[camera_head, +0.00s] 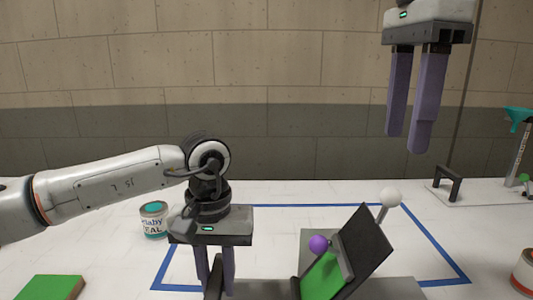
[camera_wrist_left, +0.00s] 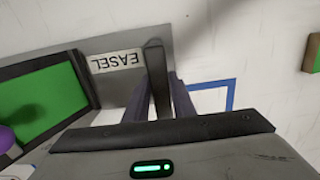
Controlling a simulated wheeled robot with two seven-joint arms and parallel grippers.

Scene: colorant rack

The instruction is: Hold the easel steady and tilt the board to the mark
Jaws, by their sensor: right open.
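The easel has a flat grey base (camera_head: 318,240) and a dark tilted board (camera_head: 365,238) with a green face (camera_head: 323,277). A purple ball (camera_head: 318,243) sits by the board and a white ball (camera_head: 391,196) tops a rod behind it. The wrist view shows the "EASEL" label (camera_wrist_left: 117,61) beside a dark upright handle (camera_wrist_left: 156,70). My left gripper (camera_head: 215,285) is low at the easel's left side, its fingers on both sides of the handle and seemingly against it. My right gripper (camera_head: 408,143) is open and empty, high above the board. I cannot make out the mark.
A blue taped outline (camera_head: 320,206) surrounds the easel on the white table. A paint can (camera_head: 153,219) and a green block (camera_head: 49,288) are at left. Another can (camera_head: 524,272) and a dark-handled stand (camera_head: 448,184) are at right. Table behind the easel is clear.

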